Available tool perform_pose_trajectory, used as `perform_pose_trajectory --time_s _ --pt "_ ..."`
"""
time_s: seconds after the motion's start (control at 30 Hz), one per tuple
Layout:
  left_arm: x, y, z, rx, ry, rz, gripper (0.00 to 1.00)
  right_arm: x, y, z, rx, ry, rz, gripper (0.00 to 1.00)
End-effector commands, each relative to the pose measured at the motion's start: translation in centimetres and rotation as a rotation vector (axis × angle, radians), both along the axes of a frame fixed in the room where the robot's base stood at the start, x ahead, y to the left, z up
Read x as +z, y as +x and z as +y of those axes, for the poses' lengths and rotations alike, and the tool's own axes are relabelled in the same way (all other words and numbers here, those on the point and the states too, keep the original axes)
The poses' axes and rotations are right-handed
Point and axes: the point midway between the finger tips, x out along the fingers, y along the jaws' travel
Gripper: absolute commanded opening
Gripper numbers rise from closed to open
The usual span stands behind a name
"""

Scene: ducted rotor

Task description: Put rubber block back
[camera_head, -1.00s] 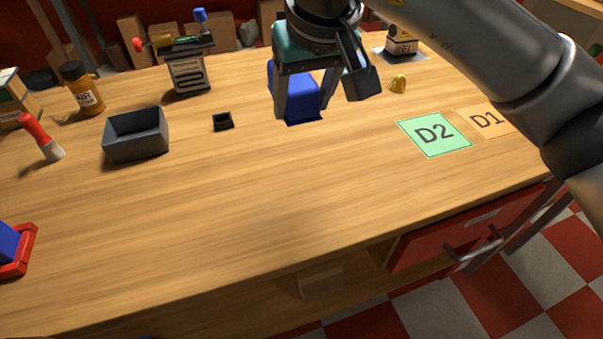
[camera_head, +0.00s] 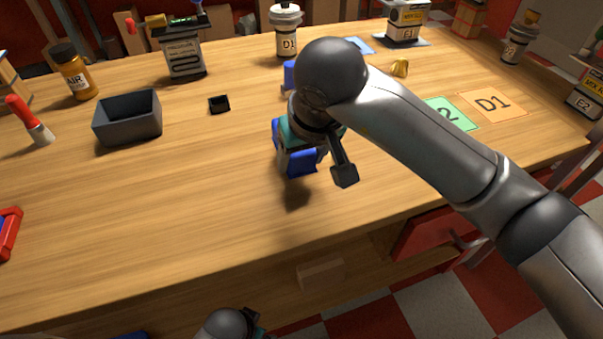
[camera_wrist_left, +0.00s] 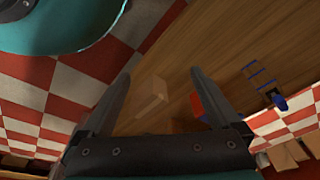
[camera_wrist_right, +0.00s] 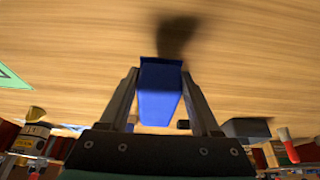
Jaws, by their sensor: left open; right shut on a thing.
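My right gripper (camera_head: 310,155) is shut on a blue block (camera_head: 302,163), which I take to be the rubber block. It holds the block above the middle of the bench, with a shadow below it. In the right wrist view the block (camera_wrist_right: 159,95) sits between the two fingers, pointing down toward the wood. My right forearm and wrist hide part of it in the head view. My left gripper (camera_wrist_left: 160,76) is open and empty, low in front of the bench; only a bit of its arm shows at the bottom of the head view.
A grey open box (camera_head: 128,120) and small black tray (camera_head: 219,104) stand left on the bench. A red-rimmed tray (camera_head: 9,236) is at the left edge. Another blue thing (camera_head: 289,74) stands behind my right wrist. The front-middle bench is clear.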

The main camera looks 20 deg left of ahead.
Motion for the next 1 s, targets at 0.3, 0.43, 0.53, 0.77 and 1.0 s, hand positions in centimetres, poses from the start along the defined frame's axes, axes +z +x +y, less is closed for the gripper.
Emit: perform_pose_trajectory --time_s 0.3,0.43,0.53,0.77,1.0 --pt "1.8 1.2 -0.3 0.002 -0.006 -0.027 0.97 -3.6 -0.1 0.0 0.000 0.001 0.001 0.02" --pt "2.0 1.2 -0.3 0.002 -0.006 -0.028 0.97 -3.6 0.0 0.0 0.001 0.000 -0.001 0.02" --pt "2.0 1.2 -0.3 0.002 -0.006 -0.028 0.97 -3.6 0.0 0.0 0.001 0.000 -0.001 0.02" --pt "2.4 1.5 -0.4 0.002 -0.008 -0.038 0.97 -3.8 0.0 0.0 0.001 0.000 -0.001 0.02" --pt "2.7 1.7 -0.4 0.002 -0.009 -0.042 0.97 -3.9 0.0 0.0 0.001 -0.001 0.001 0.87"
